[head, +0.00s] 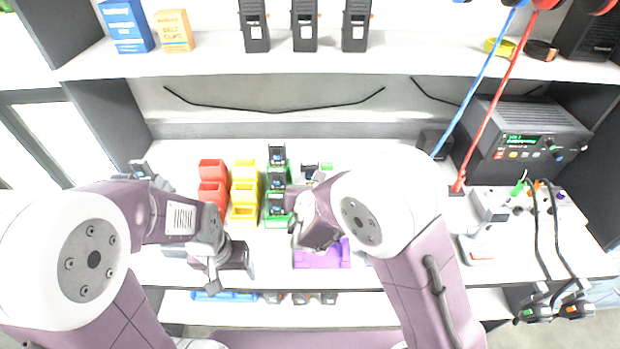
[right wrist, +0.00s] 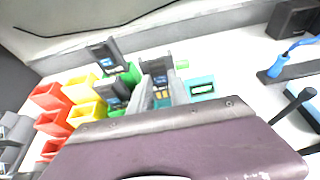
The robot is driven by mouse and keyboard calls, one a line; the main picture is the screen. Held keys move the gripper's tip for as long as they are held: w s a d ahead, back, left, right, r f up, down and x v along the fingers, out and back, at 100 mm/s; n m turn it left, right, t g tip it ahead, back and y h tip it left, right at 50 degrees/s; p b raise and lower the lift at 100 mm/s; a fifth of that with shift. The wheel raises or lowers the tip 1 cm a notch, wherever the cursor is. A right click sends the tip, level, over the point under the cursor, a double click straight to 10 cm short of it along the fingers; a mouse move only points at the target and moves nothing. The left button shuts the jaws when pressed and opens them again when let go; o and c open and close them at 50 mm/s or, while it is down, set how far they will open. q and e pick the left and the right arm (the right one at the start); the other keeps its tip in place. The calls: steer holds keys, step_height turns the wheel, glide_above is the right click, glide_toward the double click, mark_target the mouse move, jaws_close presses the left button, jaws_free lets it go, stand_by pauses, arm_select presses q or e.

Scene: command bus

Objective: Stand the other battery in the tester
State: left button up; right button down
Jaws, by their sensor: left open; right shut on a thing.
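My right gripper (right wrist: 164,96) is shut on a black battery (right wrist: 158,72) with a light label. In the head view this battery (head: 309,169) shows just beyond the gripper (head: 314,181), mostly covered by my arm. A teal unit with a small dark window (right wrist: 201,87), seemingly the tester, is right beside the fingers in the right wrist view. Whether the battery touches it I cannot tell. Other black batteries with blue labels stand in the green bins (head: 277,221), one at the back (head: 277,154). My left gripper (head: 213,282) is open and empty near the desk's front edge.
Red bins (head: 212,170) and yellow bins (head: 244,213) stand left of the green ones. A purple tray (head: 322,257) lies at the front. A power supply (head: 525,140) with blue and red cables stands at the right. Radios (head: 305,27) stand on the upper shelf.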

arm_select(q)
steer(key=shift+w+f, duration=0.2)
steer(key=shift+f, duration=0.15)
arm_select(e)
steer(key=shift+w+f, duration=0.2)
steer(key=shift+f, duration=0.3)
arm_select(q)
steer(key=shift+s+f+b, duration=0.1)
steer(key=shift+f+b, duration=0.3)
steer(key=shift+b, duration=0.25)
arm_select(e)
steer(key=shift+s+f, duration=0.1)
steer(key=shift+f, duration=0.5)
arm_select(q)
steer(key=shift+f+b, duration=0.75)
steer(key=shift+b, duration=0.05)
arm_select(e)
steer(key=shift+f, duration=1.2)
arm_select(q)
steer(key=shift+f+b, duration=0.75)
arm_select(e)
steer(key=shift+f, duration=0.55)
steer(key=shift+f, duration=0.1)
steer(key=c, duration=1.1)
jaws_free()
steer(key=shift+c, duration=0.2)
